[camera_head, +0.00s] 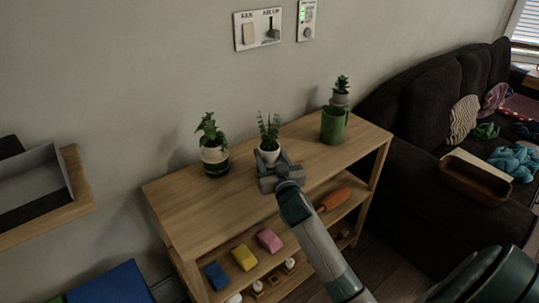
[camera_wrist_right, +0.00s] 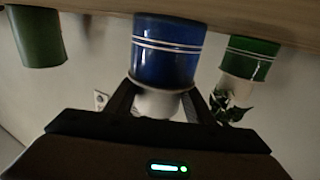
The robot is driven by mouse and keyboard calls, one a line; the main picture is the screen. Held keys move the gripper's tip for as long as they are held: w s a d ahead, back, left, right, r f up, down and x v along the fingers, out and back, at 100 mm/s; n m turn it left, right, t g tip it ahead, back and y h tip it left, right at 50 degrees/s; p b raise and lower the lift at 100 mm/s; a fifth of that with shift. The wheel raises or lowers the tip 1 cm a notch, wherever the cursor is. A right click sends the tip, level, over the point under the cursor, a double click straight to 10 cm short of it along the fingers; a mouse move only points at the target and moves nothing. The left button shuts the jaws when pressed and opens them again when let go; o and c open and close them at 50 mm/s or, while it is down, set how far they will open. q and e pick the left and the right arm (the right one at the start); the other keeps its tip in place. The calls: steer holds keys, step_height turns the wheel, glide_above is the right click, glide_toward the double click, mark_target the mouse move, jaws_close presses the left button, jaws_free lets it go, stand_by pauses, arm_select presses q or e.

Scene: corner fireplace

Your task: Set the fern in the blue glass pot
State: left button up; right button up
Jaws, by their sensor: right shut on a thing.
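The fern (camera_head: 269,130) stands upright in a small white pot (camera_head: 269,154) at the middle of the shelf top. My right gripper (camera_head: 271,163) is shut on this white pot, which also shows between the fingers in the right wrist view (camera_wrist_right: 160,103). The blue glass pot (camera_wrist_right: 165,50), with white stripes, stands on the shelf top in the upside-down wrist view. The white pot is at its mouth, in line with it; how deep it sits inside I cannot tell. In the head view my gripper hides the blue pot. My left gripper is not in view.
On the wooden shelf (camera_head: 185,196), a leafy plant in a white pot (camera_head: 212,153) stands in a dark green glass pot (camera_head: 216,168) at left. A green pot (camera_head: 333,126) holding a grey-potted succulent (camera_head: 341,97) stands at right. Sponges and an orange-handled tool lie on lower shelves.

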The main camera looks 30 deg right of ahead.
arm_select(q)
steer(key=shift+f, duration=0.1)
arm_select(e)
steer(key=shift+f, duration=0.1)
steer(key=o, duration=0.9)
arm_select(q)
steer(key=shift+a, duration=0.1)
arm_select(e)
steer(key=shift+s+a+f, duration=0.1)
steer(key=shift+s, duration=0.05)
arm_select(q)
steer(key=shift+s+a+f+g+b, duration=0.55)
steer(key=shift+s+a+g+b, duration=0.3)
steer(key=shift+b, duration=0.2)
arm_select(e)
steer(key=shift+v, duration=8.55)
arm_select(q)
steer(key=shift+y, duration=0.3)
